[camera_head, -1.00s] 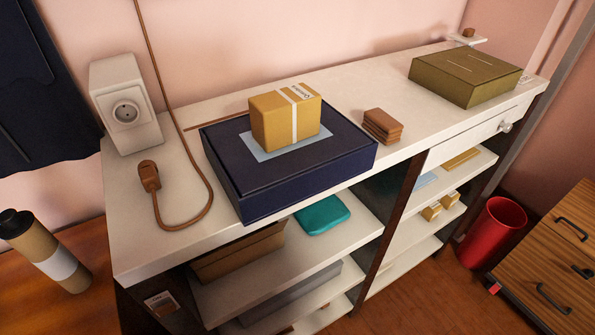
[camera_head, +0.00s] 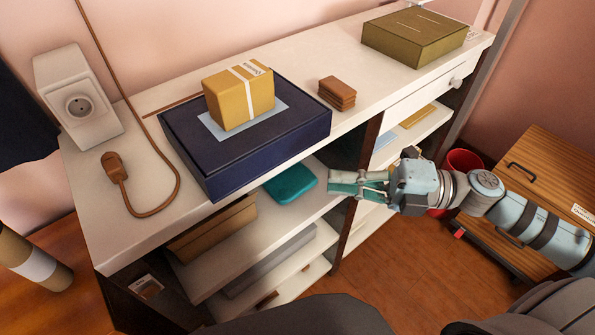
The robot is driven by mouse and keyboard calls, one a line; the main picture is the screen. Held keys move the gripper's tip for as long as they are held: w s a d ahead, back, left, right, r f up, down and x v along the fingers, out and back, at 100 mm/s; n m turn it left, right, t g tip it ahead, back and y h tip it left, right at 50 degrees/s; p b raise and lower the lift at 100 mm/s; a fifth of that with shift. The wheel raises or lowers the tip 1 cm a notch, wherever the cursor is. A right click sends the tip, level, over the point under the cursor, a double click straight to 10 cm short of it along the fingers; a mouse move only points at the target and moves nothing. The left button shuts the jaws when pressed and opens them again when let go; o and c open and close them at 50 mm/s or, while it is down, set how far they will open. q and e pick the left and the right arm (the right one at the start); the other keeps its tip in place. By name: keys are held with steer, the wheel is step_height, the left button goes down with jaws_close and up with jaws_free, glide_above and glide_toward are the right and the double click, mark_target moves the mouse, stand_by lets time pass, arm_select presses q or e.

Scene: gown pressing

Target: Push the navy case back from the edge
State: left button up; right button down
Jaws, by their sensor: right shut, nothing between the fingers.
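The navy case (camera_head: 262,158) lies flat on the white counter top, its front side at the counter's front edge and seeming to overhang it slightly. A yellow box (camera_head: 240,97) with a white band stands on a light blue sheet (camera_head: 211,125) on the case's lid. My right gripper (camera_head: 333,184) comes in from the right, shut and empty. It is in front of the shelf unit, below the counter top and to the lower right of the case, apart from it. My left gripper is not in view.
Behind the case a thin brown stick (camera_head: 172,105) lies on the counter (camera_head: 110,227). A brown plug and cord (camera_head: 116,172) lie to the left, near a white socket block (camera_head: 78,100). Brown blocks (camera_head: 337,93) and an olive box (camera_head: 415,38) stand to the right.

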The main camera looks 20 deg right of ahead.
steer(key=w+a+p, duration=0.2)
steer(key=w+a, duration=0.4)
steer(key=shift+a, duration=0.2)
steer(key=shift+w+f, duration=0.15)
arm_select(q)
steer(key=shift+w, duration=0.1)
